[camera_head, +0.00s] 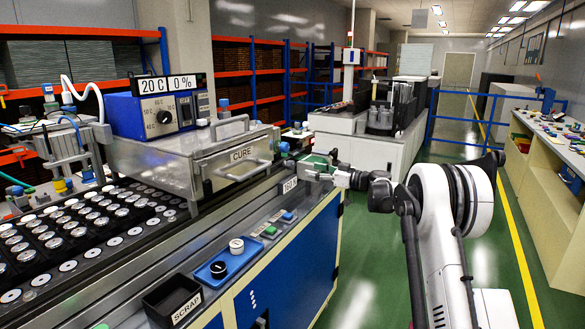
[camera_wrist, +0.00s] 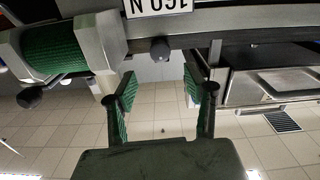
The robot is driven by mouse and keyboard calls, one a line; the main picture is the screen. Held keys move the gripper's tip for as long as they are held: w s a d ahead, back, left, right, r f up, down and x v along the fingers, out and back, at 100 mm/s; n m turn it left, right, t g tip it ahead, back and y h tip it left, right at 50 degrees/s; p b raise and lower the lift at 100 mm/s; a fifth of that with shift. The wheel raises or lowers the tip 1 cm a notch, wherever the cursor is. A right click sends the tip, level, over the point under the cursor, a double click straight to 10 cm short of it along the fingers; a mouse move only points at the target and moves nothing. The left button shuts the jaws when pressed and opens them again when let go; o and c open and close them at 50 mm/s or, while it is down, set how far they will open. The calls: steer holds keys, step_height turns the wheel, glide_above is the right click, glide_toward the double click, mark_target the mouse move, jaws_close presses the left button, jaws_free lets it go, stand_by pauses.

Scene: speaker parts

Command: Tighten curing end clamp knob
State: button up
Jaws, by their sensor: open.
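A dark round knob (camera_wrist: 160,48) shows below the upside-down force label (camera_wrist: 158,4). A second dark ball (camera_wrist: 28,97) ends a short lever at the left; I cannot tell which of the two is the clamp knob. My gripper (camera_wrist: 169,88) is open, with nothing visible between its green-padded fingers. The dark round knob appears ahead of the gap between them.
The green aisle floor (camera_head: 375,270) looks clear.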

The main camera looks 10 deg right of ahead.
mark_target(293, 166)
steer(key=b+x, duration=0.1)
steer(key=x, duration=0.9)
steer(key=c, duration=1.1)
